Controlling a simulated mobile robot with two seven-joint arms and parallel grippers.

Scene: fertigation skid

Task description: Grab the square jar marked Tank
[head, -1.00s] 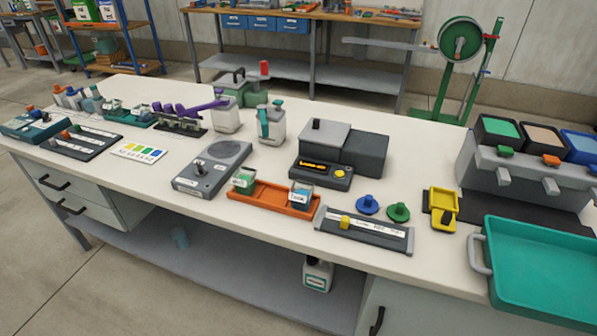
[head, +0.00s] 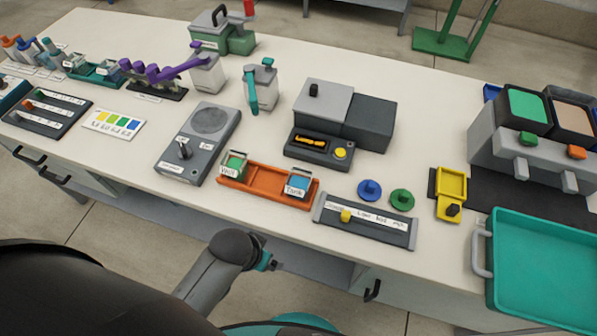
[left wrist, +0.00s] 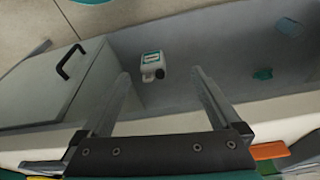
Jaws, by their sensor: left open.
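The square jar marked Tank (head: 299,186), with blue contents, sits in the right end of the orange tray (head: 263,188) on the bench. A similar jar marked Well (head: 234,166), with green contents, sits in the tray's left end. In the left wrist view, my left gripper (left wrist: 161,77) is open, with nothing between its fingers. That view looks toward the bench front and lower shelf; a corner of the orange tray (left wrist: 269,151) shows, but the Tank jar does not. In the head view my left arm is low, in front of the bench edge. My right gripper is not in view.
A grey meter with a knob (head: 199,143) stands left of the tray. A slider board (head: 365,222) lies close to its right, and a grey box device (head: 340,120) is behind. A teal tray (head: 545,265) is far right. A white bottle (left wrist: 151,66) is on the lower shelf.

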